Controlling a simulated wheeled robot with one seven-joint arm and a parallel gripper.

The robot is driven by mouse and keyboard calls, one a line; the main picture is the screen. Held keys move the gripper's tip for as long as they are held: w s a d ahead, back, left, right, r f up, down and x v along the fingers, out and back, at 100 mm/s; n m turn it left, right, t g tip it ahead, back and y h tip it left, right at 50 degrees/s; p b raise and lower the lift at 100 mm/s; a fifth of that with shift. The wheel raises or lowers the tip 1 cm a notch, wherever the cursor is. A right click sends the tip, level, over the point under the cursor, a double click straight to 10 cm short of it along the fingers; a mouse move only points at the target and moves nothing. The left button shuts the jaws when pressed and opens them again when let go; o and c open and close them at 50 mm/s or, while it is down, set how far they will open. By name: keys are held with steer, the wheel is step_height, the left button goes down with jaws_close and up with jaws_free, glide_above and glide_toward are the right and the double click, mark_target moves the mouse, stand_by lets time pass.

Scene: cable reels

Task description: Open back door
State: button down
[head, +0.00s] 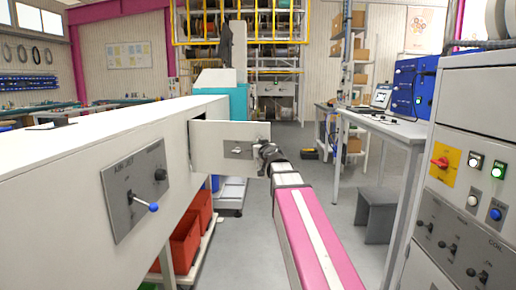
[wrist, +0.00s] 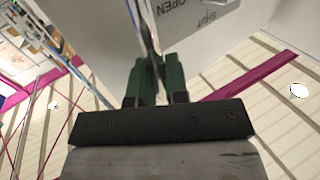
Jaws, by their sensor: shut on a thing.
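The white back door (head: 215,157) stands swung out from the side of the long white machine (head: 60,185). It carries a grey latch plate (head: 238,149). My gripper (head: 264,153) is at the door's free right edge, at the end of my pink and white arm. In the wrist view the green fingers of my gripper (wrist: 159,80) are closed on the thin edge of the door (wrist: 100,30). The grey plate (wrist: 197,14) with the words OPEN and SHUT shows beside the fingers. The inside of the machine behind the door is mostly hidden.
A grey panel with a blue-tipped lever (head: 135,195) is on the machine's near side. Red bins (head: 187,240) sit below it. A grey stool (head: 376,213), a white table (head: 385,128) and a control cabinet (head: 470,180) stand to the right.

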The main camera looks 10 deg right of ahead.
steer(key=c, duration=1.1)
jaws_free()
steer(key=shift+a, duration=0.1)
steer(key=shift+c, duration=0.2)
steer(key=s+d, duration=0.2)
steer(key=s, duration=0.8)
steer(key=shift+s, duration=0.3)
